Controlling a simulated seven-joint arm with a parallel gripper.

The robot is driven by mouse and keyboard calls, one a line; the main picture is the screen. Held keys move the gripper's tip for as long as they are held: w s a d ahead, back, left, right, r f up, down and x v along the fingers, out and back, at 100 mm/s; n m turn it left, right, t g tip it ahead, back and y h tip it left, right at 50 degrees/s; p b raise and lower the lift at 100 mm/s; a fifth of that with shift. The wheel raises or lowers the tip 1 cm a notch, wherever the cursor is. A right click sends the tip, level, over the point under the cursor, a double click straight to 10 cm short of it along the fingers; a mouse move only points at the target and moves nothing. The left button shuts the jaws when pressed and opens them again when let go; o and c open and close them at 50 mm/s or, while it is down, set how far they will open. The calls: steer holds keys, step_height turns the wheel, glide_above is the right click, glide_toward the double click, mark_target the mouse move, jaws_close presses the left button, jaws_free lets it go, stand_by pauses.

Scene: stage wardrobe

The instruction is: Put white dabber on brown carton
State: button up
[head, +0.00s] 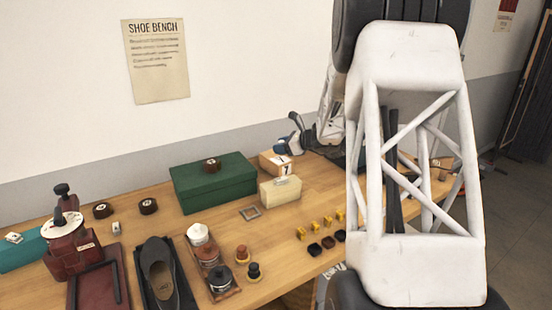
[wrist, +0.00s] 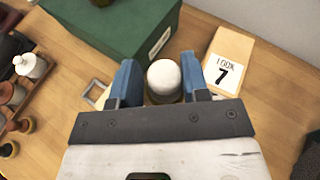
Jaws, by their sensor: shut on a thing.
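My gripper (wrist: 159,64) is shut on the white dabber (wrist: 164,76), seen from above in the wrist view. The dabber's round white top sits between the two blue fingers, and its lower part is mostly hidden. The carton is a small tan box with a white label reading 7. It lies to the right of the fingers in the wrist view (wrist: 243,52), apart from the dabber.
A green box (head: 215,184) with a dark round tin on it stands left of the carton. A cream box (head: 281,192) stands in front of the carton. A tray (head: 230,294) of bottles and two other dabbers (head: 242,253) are nearer. My arm hides the bench's right part.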

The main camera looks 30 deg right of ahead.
step_height(320, 180, down, 5)
steer(key=shift+a+r, duration=0.1)
steer(key=shift+a, duration=0.05)
stand_by(0.4)
glide_above(276, 157)
steer(key=shift+a+f, duration=0.15)
steer(key=shift+f, duration=0.65)
steer(key=shift+s, duration=0.1)
steer(key=shift+f, duration=1.75)
steer(key=shift+f, duration=0.1)
steer(key=o, duration=0.9)
